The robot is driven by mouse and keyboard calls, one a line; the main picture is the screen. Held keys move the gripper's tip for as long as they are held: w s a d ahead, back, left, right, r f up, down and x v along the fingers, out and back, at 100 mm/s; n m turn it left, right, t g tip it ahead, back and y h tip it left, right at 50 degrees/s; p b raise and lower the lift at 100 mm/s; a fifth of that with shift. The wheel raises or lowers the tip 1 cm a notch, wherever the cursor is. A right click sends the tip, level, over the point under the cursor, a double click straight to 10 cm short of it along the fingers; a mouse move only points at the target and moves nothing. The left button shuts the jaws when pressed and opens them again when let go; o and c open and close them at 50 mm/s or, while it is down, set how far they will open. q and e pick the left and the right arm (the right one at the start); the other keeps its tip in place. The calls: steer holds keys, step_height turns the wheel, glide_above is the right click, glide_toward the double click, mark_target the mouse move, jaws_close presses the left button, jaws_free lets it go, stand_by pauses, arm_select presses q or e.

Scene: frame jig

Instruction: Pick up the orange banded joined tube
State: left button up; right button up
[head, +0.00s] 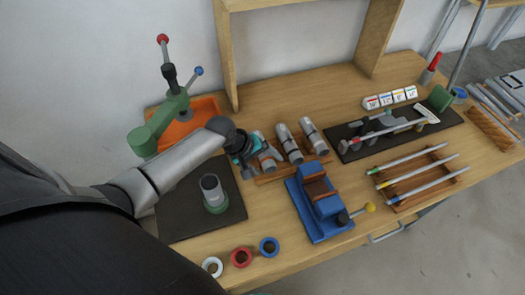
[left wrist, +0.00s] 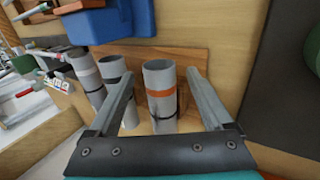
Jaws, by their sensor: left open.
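The orange banded tube (left wrist: 161,95) is a grey cylinder with an orange band, leaning in a wooden rack (left wrist: 190,55). It also shows in the head view (head: 268,161) as the leftmost tube in its row. My left gripper (left wrist: 158,74) is open, with one finger on each side of this tube in the left wrist view. I cannot tell whether either finger touches it. In the head view my left gripper (head: 249,158) is close beside the tube and partly covers it. My right gripper is not in view.
Two dark-banded tubes, one in the middle (head: 289,144) and one at right (head: 313,137), stand close by. A blue vise (head: 318,205) is in front of them. A green press (head: 160,125) and a dark mat with a cup (head: 213,194) are at left. Three coloured rings lie in front.

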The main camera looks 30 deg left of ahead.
arm_select(q)
steer(key=shift+f, duration=0.1)
jaws_close()
stand_by(0.7)
steer(key=shift+w, duration=0.1)
